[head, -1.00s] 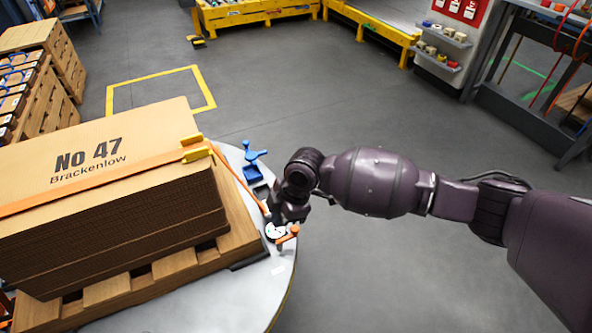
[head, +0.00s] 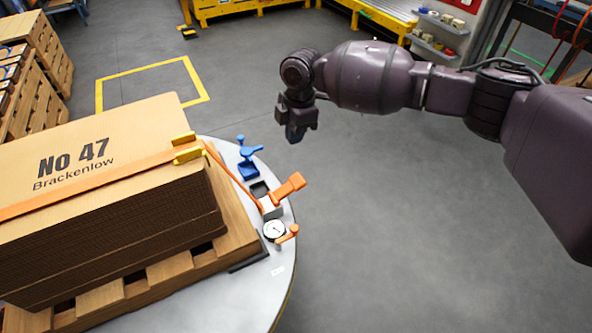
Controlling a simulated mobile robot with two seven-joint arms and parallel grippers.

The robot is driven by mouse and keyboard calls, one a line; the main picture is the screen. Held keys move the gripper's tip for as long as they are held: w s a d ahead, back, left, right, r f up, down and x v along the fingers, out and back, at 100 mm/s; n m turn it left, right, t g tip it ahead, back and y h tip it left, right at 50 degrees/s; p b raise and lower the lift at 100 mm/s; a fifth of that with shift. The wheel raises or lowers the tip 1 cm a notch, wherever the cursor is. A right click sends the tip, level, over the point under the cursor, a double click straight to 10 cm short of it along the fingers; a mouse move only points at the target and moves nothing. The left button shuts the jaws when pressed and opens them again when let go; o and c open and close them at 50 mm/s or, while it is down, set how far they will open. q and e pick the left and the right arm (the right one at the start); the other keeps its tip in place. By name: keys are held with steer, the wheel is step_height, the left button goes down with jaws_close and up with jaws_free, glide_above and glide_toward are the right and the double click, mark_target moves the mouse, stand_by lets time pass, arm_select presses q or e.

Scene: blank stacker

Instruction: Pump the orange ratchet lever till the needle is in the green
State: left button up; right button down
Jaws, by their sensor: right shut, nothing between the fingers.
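The orange ratchet lever (head: 289,187) sticks up and to the right from its grey ratchet base (head: 271,209) on the round table's right edge. The white dial gauge (head: 274,230) sits just in front of the base. Its dark needle shows, but I cannot tell whether it lies in a green part. The orange strap (head: 233,178) runs from the ratchet up over the cardboard stack (head: 95,155). My right gripper (head: 296,135) is shut and empty, pointing down, above and beyond the lever, apart from it. My left gripper is not in view.
A blue clamp-like tool (head: 248,160) stands on the table (head: 215,300) behind the ratchet. A small orange knob (head: 291,231) is beside the gauge. The floor to the right is open.

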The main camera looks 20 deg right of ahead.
steer(key=shift+f, duration=0.1)
steer(key=b, duration=0.4)
glide_above(296, 180)
steer(key=a, duration=0.2)
steer(key=f, duration=1)
steer(key=shift+s+d+f, duration=0.2)
steer(key=shift+s+f, duration=0.05)
steer(key=shift+f, duration=0.1)
steer(key=shift+w+d+f, duration=0.1)
steer(key=shift+d+f, duration=0.2)
steer(key=shift+f, duration=0.2)
steer(key=shift+d+f, duration=0.25)
steer(key=shift+f, duration=0.2)
steer(key=shift+w+d+f+b, duration=0.1)
steer(key=shift+d+f+b, duration=0.15)
steer(key=shift+f+b, duration=0.15)
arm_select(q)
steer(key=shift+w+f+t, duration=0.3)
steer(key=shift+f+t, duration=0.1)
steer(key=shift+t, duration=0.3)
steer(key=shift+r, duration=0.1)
arm_select(e)
steer(key=shift+d+f, duration=0.1)
steer(key=shift+d, duration=0.1)
